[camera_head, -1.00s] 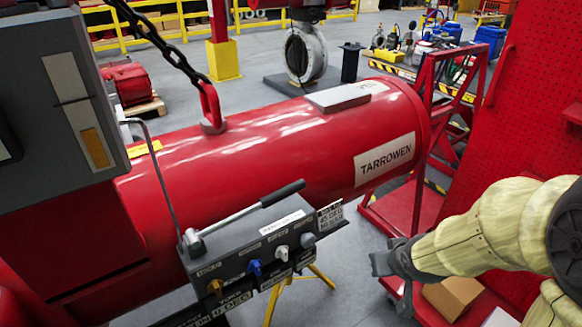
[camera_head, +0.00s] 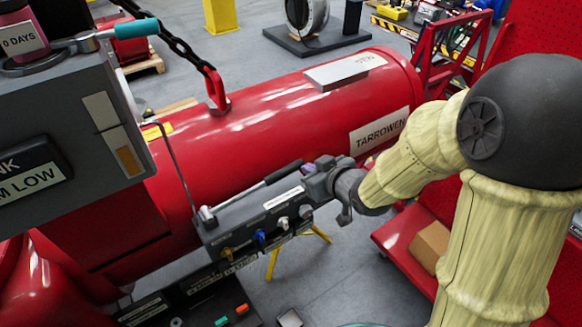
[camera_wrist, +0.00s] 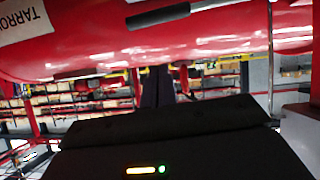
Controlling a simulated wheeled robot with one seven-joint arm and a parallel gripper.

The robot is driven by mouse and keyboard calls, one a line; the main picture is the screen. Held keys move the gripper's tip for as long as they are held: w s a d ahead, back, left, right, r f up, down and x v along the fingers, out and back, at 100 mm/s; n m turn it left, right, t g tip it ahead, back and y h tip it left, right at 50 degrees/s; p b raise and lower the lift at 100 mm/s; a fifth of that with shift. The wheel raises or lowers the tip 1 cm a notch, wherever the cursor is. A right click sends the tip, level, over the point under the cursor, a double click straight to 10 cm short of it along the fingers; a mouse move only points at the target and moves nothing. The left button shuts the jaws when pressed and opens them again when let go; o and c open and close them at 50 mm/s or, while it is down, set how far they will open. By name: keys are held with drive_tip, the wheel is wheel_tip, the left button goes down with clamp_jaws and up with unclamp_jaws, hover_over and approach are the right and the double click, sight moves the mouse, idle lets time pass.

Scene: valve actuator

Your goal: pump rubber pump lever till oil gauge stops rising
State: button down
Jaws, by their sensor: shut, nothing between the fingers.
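The pump lever has a metal rod and a black rubber grip (camera_head: 284,171). It lies low over the grey pump block (camera_head: 225,232), sloping up to the right. The lever also crosses the top of the wrist view (camera_wrist: 158,15). My gripper (camera_head: 308,174) is shut and empty, close to the grip's right end; I cannot tell whether they touch. Its dark fingers show in the wrist view (camera_wrist: 156,85), apart from the lever in the picture. A pale strip with an orange lower part (camera_head: 127,160), perhaps the oil gauge, is on the grey cabinet at left.
The large red TARROWEN cylinder (camera_head: 270,115) lies behind the pump block. A chain (camera_head: 180,42) hangs to its lifting eye. Blue, white and orange knobs line the block's front. A red cart with a cardboard box (camera_head: 430,245) is at right. Floor shows between.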

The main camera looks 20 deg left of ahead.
drive_tip(key=shift+a, duration=0.1)
drive_tip(key=p, duration=0.3)
hover_over(289, 174)
drive_tip(key=s+d, duration=0.2)
drive_tip(key=s, duration=0.1)
wheel_tip(289, 174, down, 4)
drive_tip(key=f, duration=0.2)
drive_tip(key=w+f+p, duration=0.1)
drive_tip(key=a+f+p, duration=0.1)
drive_tip(key=shift+w+f, duration=0.35)
drive_tip(key=shift+f, duration=0.05)
wheel_tip(289, 174, down, 3)
drive_tip(key=b, duration=0.3)
drive_tip(key=shift+w+d, duration=0.15)
drive_tip(key=shift+r, duration=0.15)
